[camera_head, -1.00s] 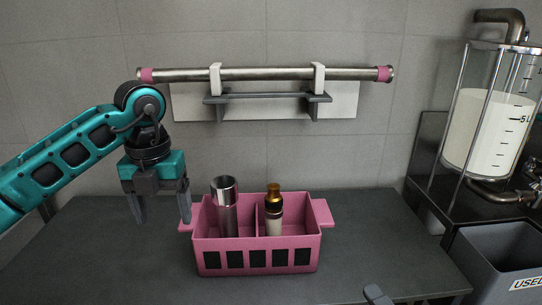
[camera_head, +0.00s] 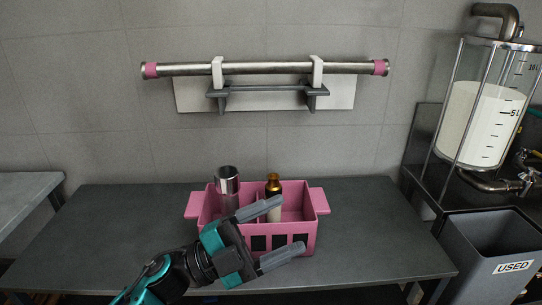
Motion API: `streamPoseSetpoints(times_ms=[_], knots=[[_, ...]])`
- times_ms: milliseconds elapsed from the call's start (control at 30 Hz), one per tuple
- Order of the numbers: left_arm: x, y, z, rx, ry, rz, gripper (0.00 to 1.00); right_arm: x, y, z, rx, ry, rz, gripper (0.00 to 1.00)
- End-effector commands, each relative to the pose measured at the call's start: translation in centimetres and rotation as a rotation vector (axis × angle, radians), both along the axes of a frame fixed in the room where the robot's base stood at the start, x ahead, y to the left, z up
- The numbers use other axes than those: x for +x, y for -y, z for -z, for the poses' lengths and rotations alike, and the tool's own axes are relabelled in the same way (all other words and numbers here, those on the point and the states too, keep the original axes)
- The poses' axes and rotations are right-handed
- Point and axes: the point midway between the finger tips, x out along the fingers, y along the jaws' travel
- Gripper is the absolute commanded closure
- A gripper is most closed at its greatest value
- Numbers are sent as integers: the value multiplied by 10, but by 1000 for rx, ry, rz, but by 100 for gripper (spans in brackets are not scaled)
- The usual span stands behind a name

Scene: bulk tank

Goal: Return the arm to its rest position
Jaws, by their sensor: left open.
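My left arm comes in from the bottom left, with teal links. My left gripper (camera_head: 291,224) is open, its two grey fingers spread and pointing up and to the right. Nothing shows between the fingers. It lies in front of the pink caddy (camera_head: 310,225) in the picture and hides part of its front and middle; I cannot tell how far apart they are. A steel cylinder (camera_head: 227,183) stands in the caddy's left compartment. A bottle with a gold-brown cap (camera_head: 273,186) stands in the right one, its lower part partly hidden by a finger. My right gripper is out of view.
The dark table (camera_head: 100,235) is clear left of the caddy. A steel tube with pink ends (camera_head: 265,68) rests on a wall bracket. At the right are a clear tank (camera_head: 480,120) of white liquid and a grey bin (camera_head: 485,250) marked USED. A lighter worktop (camera_head: 22,198) is at far left.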

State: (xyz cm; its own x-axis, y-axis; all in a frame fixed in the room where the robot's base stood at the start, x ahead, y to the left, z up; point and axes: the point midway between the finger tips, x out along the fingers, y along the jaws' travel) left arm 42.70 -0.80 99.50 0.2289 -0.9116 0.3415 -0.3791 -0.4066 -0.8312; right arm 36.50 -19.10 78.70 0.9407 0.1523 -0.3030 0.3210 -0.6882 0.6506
Motion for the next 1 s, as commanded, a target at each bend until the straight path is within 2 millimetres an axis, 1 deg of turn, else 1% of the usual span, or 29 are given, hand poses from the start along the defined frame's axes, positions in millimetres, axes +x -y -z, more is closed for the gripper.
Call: streamPoseSetpoints(times_ms=[33, 67, 167, 200, 267, 300, 367, 400, 433, 500, 600, 700, 767, 833, 1000], knots=[[6, -12, 5, -78, -103, -99, 24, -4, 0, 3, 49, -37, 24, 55], [11, -21, 10, -117, -160, -161, 24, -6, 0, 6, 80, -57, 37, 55], [22, -54, 39, -218, -371, -367, 24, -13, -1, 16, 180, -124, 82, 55], [23, -69, 55, -246, -462, -448, 24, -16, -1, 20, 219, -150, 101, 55], [20, -91, 84, -275, -605, -567, 24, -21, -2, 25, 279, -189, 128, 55], [15, -106, 105, -286, -703, -646, 24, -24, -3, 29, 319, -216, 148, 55], [1, -127, 139, -291, -854, -754, 24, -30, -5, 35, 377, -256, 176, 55], [-12, -139, 161, -289, -953, -818, 24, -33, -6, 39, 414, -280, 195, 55], [-23, -147, 177, -281, -1023, -862, 24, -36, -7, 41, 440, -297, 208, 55], [-48, -163, 208, -264, -1169, -943, 24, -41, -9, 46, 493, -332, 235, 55], [-81, -176, 238, -236, -1324, -1017, 24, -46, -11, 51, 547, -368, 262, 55], [-102, -183, 255, -216, -1417, -1054, 24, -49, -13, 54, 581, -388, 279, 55], [-109, -185, 260, -211, -1446, -1065, 24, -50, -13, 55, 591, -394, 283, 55], [-112, -186, 263, -207, -1460, -1070, 24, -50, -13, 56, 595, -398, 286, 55], [-112, -186, 263, -205, -1461, -1070, 24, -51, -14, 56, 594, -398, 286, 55]])
